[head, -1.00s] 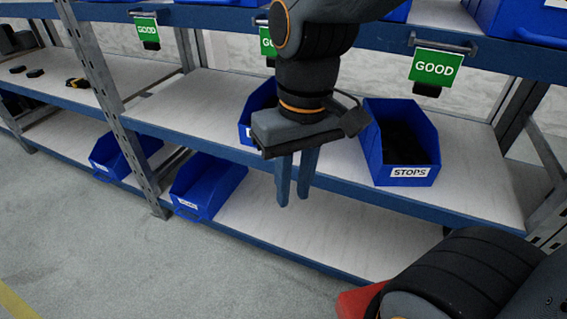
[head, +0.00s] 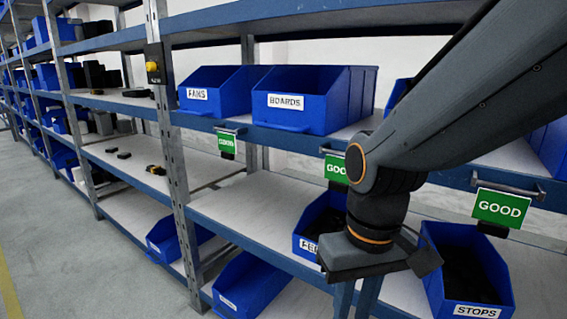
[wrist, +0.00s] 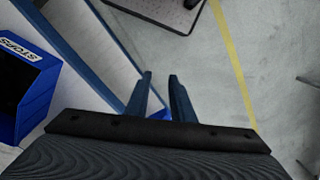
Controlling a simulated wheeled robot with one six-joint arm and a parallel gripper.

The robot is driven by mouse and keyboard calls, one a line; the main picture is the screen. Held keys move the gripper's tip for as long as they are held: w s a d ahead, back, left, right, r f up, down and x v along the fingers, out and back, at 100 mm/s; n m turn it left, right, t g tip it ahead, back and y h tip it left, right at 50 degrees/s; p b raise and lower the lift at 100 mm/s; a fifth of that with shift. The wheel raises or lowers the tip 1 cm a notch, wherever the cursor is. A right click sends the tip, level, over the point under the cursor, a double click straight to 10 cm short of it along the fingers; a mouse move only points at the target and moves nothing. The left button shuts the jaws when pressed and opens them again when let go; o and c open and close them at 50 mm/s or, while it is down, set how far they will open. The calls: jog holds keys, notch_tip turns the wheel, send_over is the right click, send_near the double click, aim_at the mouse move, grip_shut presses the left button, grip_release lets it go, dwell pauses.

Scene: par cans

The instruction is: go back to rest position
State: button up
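My gripper (head: 355,308) hangs pointing down in front of the shelf rack in the head view, its fingertips cut off by the bottom edge. In the wrist view my gripper (wrist: 160,80) shows two blue fingers apart, with nothing between them. The blue STOPS bin (head: 471,288) stands on the shelf to its right, and also shows at the left of the wrist view (wrist: 36,100). A blue bin with a partly hidden label (head: 312,225) sits behind my gripper.
Blue FANS (head: 222,92) and BOARDS (head: 303,103) bins stand on the shelf above. Green GOOD signs (head: 499,208) hang along its edge. Lower blue bins (head: 251,285) sit at bottom left. Grey floor (wrist: 210,70) with a yellow line (wrist: 232,60) is open in front of the rack.

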jog(key=d+r+m+p, duration=0.2)
jog(key=d+r+p, duration=0.6)
jog(key=p, duration=0.8)
jog(key=shift+s+d+r+m+h, duration=0.15)
jog(key=shift+d+r+m+h, duration=0.15)
jog(key=shift+r, duration=0.3)
